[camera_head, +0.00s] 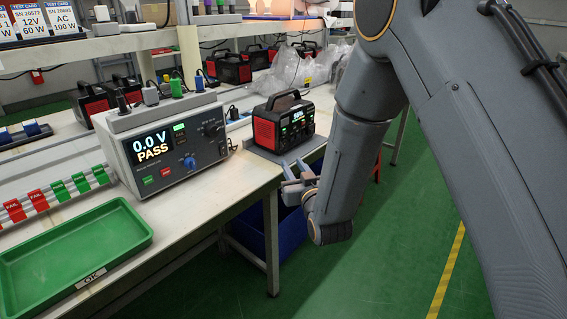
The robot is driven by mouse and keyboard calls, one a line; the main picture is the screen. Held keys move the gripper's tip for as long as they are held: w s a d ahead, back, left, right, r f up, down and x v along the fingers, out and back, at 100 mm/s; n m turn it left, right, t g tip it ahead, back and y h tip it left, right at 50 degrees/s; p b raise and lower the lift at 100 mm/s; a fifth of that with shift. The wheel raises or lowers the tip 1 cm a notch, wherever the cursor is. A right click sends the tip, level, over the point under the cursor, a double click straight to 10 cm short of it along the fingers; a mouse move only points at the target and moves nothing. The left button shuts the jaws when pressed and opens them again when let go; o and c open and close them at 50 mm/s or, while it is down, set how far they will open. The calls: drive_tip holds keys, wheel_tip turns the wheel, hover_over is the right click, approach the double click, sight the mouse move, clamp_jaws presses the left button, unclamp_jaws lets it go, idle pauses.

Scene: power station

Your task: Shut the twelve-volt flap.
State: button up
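The power station (284,122), a black box with red corners, a top handle and a lit display, stands on a grey mat at the table's right end. Small green marks and ports show on its front, too small to tell apart. I cannot make out the twelve-volt flap or whether it is open. My gripper (291,167) is just in front of and below the power station, near the table edge. Its two fingers look apart, with nothing visible between them. It does not appear to touch the station.
A tester (176,147) reading "0.0 V PASS" stands left of the station. A green tray (72,252) and red and green tags (54,193) lie at front left. Clear plastic wrap (291,70) is behind the station. A blue bin (262,230) sits under the table.

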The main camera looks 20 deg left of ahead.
sight(281, 151)
drive_tip(key=shift+y, duration=0.3)
drive_tip(key=shift+s+a+x, duration=0.1)
drive_tip(key=shift+a+x, duration=0.05)
drive_tip(key=shift+x, duration=1.85)
drive_tip(key=shift+s+a+x, duration=0.15)
drive_tip(key=shift+x, duration=1.85)
drive_tip(key=shift+r, duration=0.1)
